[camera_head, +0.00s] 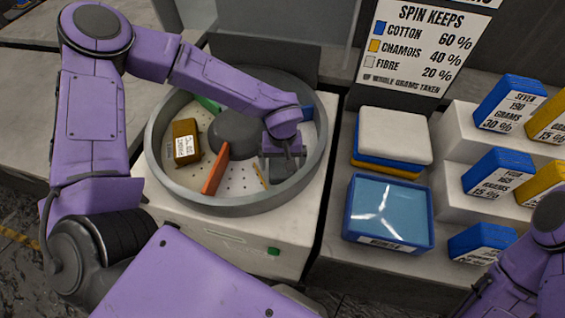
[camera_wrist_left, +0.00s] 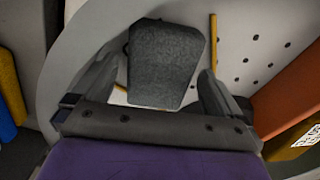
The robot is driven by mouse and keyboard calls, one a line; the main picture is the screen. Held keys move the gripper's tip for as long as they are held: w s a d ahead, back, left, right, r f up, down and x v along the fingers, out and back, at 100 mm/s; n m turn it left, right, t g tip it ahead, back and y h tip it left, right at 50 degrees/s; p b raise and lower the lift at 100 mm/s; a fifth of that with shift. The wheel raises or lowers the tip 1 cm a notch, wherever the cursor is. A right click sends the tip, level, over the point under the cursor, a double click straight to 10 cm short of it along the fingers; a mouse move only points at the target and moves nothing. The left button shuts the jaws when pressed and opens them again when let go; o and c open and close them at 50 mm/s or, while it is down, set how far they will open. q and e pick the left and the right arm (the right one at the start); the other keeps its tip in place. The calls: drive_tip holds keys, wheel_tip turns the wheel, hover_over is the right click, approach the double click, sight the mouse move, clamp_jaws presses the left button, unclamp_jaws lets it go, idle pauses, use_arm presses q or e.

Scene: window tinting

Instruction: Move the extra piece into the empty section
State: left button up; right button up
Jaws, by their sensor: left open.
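The round grey drum (camera_head: 158,150) holds a dark hub (camera_head: 232,130) and coloured pieces. A dark grey piece (camera_wrist_left: 165,65) shows in the left wrist view between the fingers of my left gripper (camera_head: 279,168), with bare floor around it. My left gripper is open, low inside the drum on its right side. A brown labelled block (camera_head: 186,142) stands at the left of the drum. An orange piece (camera_head: 216,170) stands upright beside the hub. A green piece (camera_head: 208,104) and a blue piece (camera_head: 307,113) show near the back, partly hidden by my arm. My right gripper is out of view.
A thin yellow strip (camera_head: 259,177) lies on the perforated drum floor. To the right stand a blue tray (camera_head: 388,246), a stack topped with a white pad (camera_head: 394,136), and labelled blue blocks (camera_head: 498,172) on steps. A sign (camera_head: 418,45) stands behind.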

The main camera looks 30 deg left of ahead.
sight(282, 164)
use_arm(q)
wheel_tip(282, 164, up, 11)
idle(0.4)
